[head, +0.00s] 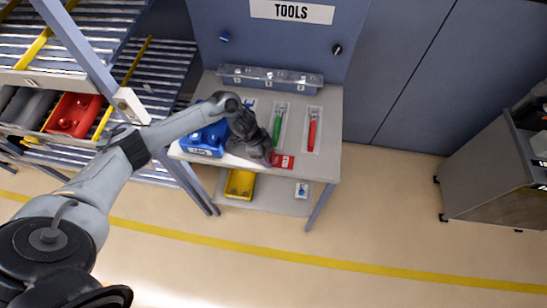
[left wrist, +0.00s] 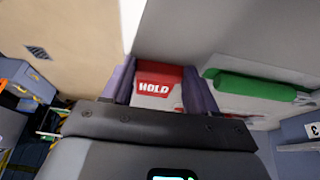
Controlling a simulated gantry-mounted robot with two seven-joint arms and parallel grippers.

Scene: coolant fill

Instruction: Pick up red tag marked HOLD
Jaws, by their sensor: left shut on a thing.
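The red tag marked HOLD (head: 283,161) lies at the front edge of the grey tools table in the head view. In the left wrist view the tag (left wrist: 158,82) sits between the two fingers, with its white HOLD lettering readable. My left gripper (head: 268,160) is shut on the tag at the table's front edge. It also shows in the left wrist view (left wrist: 160,92), with a finger on each side of the tag. The tag's lower part is hidden by the gripper body. My right gripper is not in view.
On the table (head: 330,150), a green-handled tool (head: 277,125) and a red-handled tool (head: 312,130) lie right of the gripper. A blue bin (head: 203,142) stands left of it. A clear rack (head: 270,78) is at the back. A yellow bin (head: 240,184) is on the lower shelf.

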